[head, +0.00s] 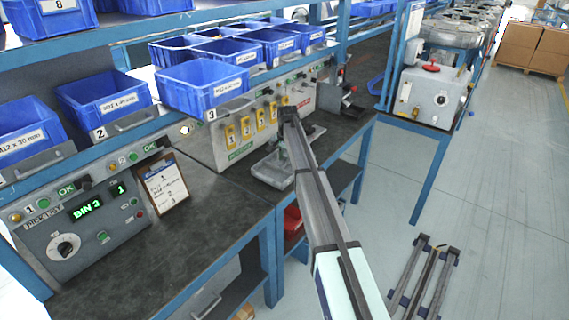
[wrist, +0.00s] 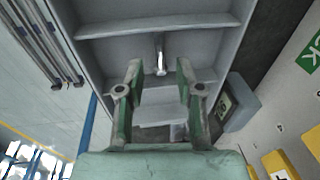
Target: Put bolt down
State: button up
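The bolt (wrist: 160,56) is a small shiny metal piece in the wrist view. It shows in the gap between my fingertips, over or in a grey tray; I cannot tell whether it touches the tray floor. My gripper (wrist: 160,75) has its two green-and-grey fingers apart, with a clear gap on both sides of the bolt. In the head view the grey tray (head: 261,178) stands on the dark bench top, and my gripper is down over it, mostly hidden by my arm. The bolt cannot be made out in the head view.
Blue bins (head: 203,86) line the shelf above the bench. A control panel (head: 82,222) reads "BIN 3", and a clipboard (head: 165,186) leans beside it. A grey panel with yellow labels (head: 246,126) stands behind the tray. The front bench top (head: 150,260) is clear.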

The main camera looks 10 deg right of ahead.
notch_tip(320, 180, up, 9)
jog(key=s+b, duration=0.1)
jog(key=shift+s, duration=0.25)
jog(key=shift+d+f, duration=0.1)
jog(key=shift+d, duration=0.1)
